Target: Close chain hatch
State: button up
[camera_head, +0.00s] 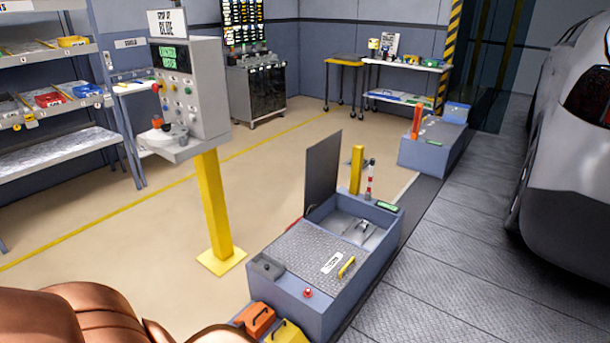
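A low blue-grey floor box (345,300) stands beside the metal plate track. A dark hatch lid (322,172) stands upright at its far end, open. The open bay (350,228) beside it shows a small metal part inside. The nearer top of the box is a diamond-plate cover (312,258), lying flat, with a yellow handle and a white label too small to read. I cannot tell from lettering which of the two is the chain hatch. Copper-coloured rounded parts of my arm fill the lower left corner. My gripper's fingers are not in view.
A control pedestal on a yellow post (214,205) stands left of the box. Orange (255,320) and yellow blocks lie at its near end. A silver car (580,140) is on the right. A second floor box (434,148) is farther back. Shelves line the left.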

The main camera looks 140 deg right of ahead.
aim_at(322, 158)
jog(key=z, duration=2.35)
jog(key=i, duration=2.6)
jog(key=z, duration=3.45)
jog(key=i, duration=1)
jog(key=u, duration=0.05)
